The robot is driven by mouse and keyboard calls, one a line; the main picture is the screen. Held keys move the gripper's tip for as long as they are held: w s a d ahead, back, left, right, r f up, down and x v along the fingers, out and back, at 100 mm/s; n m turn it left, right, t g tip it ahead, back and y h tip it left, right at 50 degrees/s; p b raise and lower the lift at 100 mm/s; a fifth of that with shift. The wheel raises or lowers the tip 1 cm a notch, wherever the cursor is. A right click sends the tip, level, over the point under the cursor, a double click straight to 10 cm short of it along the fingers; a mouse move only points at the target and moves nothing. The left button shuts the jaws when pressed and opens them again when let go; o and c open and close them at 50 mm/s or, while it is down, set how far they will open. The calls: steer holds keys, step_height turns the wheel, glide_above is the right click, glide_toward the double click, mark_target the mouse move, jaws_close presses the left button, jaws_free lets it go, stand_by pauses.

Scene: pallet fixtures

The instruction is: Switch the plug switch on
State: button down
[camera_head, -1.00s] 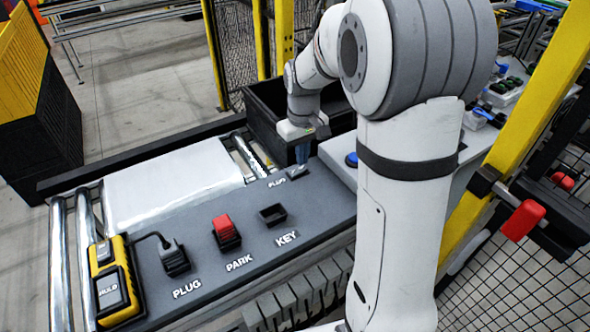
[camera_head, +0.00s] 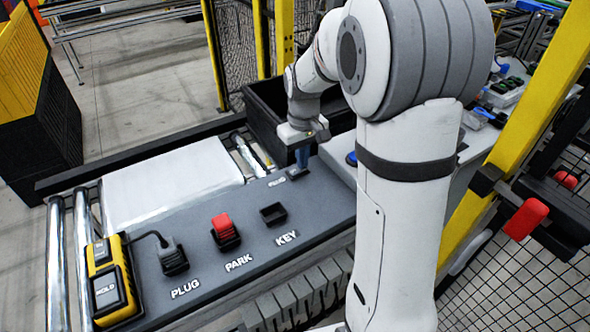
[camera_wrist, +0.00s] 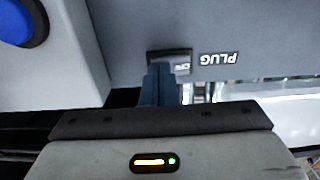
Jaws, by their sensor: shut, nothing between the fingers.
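My gripper (camera_head: 302,168) is shut and empty, its blue fingers pointing down at the far right end of the grey panel. The wrist view shows the closed fingers (camera_wrist: 160,84) right at the small dark plug switch (camera_wrist: 182,66), overlapping its near left part. I cannot tell whether they touch it. A short white marking on the switch is too small to read surely, so its state is unclear. A white PLUG label (camera_wrist: 218,59) lies beside it. In the head view the switch is largely hidden by the fingers.
The grey panel (camera_head: 210,262) also holds a black plug with a cable (camera_head: 173,257), a red block (camera_head: 222,227) at PARK and an empty KEY socket (camera_head: 273,214). A yellow HOLD unit (camera_head: 112,285) stands at left. A black bin (camera_head: 262,118) is behind my gripper. A blue button (camera_wrist: 18,20) is nearby.

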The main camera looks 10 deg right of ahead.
steer(key=shift+f, duration=0.25)
steer(key=shift+r, duration=0.1)
steer(key=shift+r+p, duration=2.45)
steer(key=shift+r, duration=1.1)
steer(key=shift+f, duration=0.1)
